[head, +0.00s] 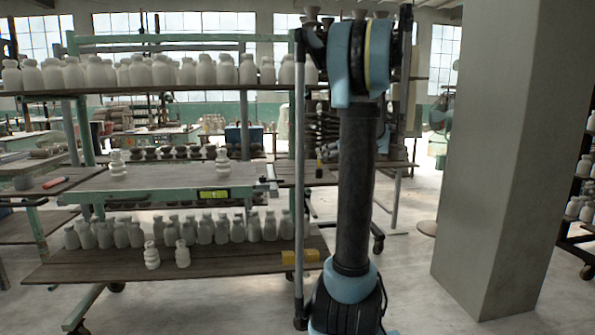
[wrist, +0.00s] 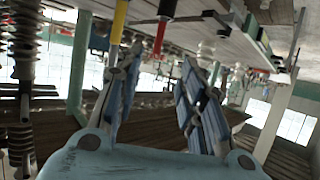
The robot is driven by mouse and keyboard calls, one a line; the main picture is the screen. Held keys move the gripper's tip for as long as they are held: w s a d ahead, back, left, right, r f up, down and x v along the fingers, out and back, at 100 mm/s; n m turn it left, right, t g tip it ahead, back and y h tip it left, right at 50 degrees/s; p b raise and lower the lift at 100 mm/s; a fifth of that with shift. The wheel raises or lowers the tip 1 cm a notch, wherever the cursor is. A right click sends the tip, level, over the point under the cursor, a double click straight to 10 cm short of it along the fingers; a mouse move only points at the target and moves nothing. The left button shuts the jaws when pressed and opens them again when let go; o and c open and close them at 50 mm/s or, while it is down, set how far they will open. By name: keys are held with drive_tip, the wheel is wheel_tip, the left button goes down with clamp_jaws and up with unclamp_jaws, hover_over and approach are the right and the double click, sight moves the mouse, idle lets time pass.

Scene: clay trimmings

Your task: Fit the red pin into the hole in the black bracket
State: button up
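In the wrist view my gripper (wrist: 160,72) is open, its two blue-padded fingers spread with nothing held between them. A thin red piece with a dark end (wrist: 160,38) shows beyond the fingertips; I cannot tell whether it is the red pin. In the head view a small red object (head: 55,182) lies on a bench at the far left, and I cannot tell whether it is the pin either. I cannot make out the black bracket or its hole for certain. My gripper cannot be made out in the head view.
A rack with rows of pale bottles (head: 160,72) stands ahead, with a lower plank shelf (head: 90,268) bearing more bottles. Yellow blocks (head: 300,257) sit at that shelf's right end. A thick grey pillar (head: 510,150) stands right. Some floor is clear before it.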

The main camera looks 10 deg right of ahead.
approach(300, 160)
drive_tip(key=x, duration=0.5)
drive_tip(key=shift+w+f, duration=0.2)
drive_tip(key=shift+x, duration=2.65)
drive_tip(key=shift+w+d+r, duration=0.1)
drive_tip(key=shift+w+r, duration=0.05)
clamp_jaws()
